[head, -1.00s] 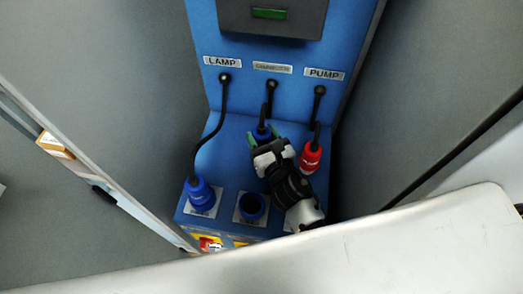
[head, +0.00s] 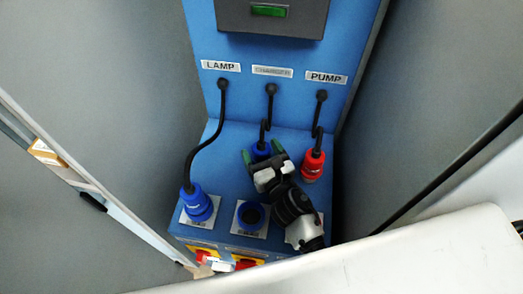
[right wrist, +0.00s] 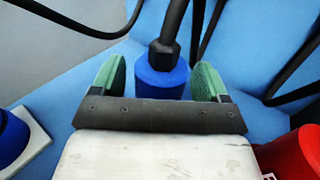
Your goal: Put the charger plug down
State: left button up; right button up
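The charger plug (head: 261,150) is blue with a black cable and stands upright on the blue shelf, below the CHARGER label (head: 272,72). In the right wrist view the plug (right wrist: 162,76) is between the green fingertips, with a visible gap on its left; its lower part is hidden behind my gripper. My right gripper (head: 264,157) is open around it. An empty blue socket (head: 251,215) is in front, in the middle of the row. My left gripper is not in view.
The blue lamp plug (head: 198,205) stands at the left socket place. The red pump plug (head: 312,163) stands close right of my right gripper. Cables hang from the blue back panel (head: 300,105). Grey walls close in both sides.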

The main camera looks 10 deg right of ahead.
jog(key=shift+s+r, duration=0.1)
jog(key=s+b, duration=0.1)
jog(key=s, duration=0.2)
jog(key=s+d+b, duration=0.1)
jog(key=s, duration=0.2)
jog(key=shift+s+d, duration=0.15)
jog(key=shift+s, duration=0.45)
